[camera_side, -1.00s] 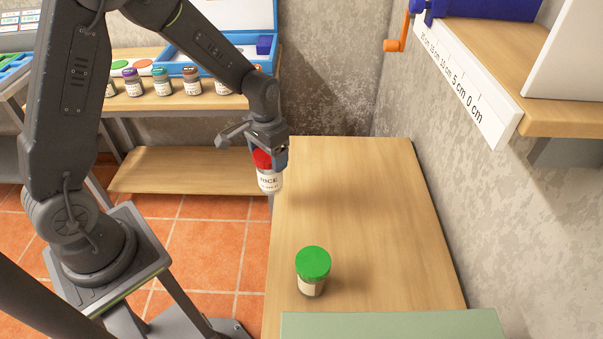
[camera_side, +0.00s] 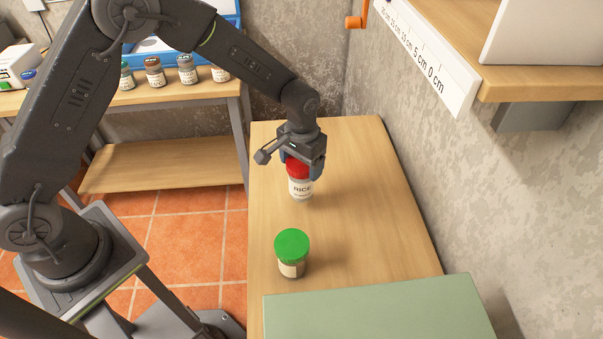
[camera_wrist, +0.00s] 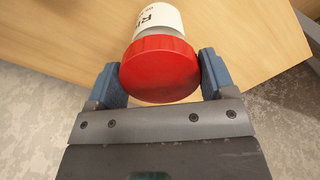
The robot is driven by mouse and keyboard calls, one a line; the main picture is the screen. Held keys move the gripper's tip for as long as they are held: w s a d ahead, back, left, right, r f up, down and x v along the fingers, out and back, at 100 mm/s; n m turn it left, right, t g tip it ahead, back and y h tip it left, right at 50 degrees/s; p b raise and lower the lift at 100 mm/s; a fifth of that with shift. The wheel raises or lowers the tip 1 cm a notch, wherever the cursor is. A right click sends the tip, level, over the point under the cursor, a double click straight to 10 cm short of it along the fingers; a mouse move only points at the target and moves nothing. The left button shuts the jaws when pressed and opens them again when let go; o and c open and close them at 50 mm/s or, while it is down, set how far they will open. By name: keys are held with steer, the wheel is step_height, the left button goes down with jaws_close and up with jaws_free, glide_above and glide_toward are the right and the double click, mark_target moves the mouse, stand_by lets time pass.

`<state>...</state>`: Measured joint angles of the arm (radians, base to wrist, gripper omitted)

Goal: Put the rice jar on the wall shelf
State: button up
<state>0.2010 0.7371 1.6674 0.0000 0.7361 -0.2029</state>
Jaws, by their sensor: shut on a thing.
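The rice jar (camera_side: 301,188) is white with a "RICE" label and a red lid. My gripper (camera_side: 300,168) is shut on its red lid from above, and the jar hangs about upright over the wooden table; whether its base touches the wood I cannot tell. In the wrist view the red lid (camera_wrist: 160,68) sits between the two blue fingers of my gripper (camera_wrist: 160,75), and part of the label shows beyond it. The wall shelf (camera_side: 520,60) is wooden, at the upper right, with a centimetre scale on its front edge.
A green-lidded jar (camera_side: 292,252) stands on the table (camera_side: 360,215) nearer the camera. A pale green box or panel (camera_side: 375,310) lies in front of it. A white object (camera_side: 535,35) stands on the shelf. A back bench (camera_side: 190,98) holds several jars. The table's right part is clear.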

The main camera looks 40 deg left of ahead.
steer(key=shift+f, duration=1.95)
steer(key=shift+f, duration=0.1)
steer(key=o, duration=1.4)
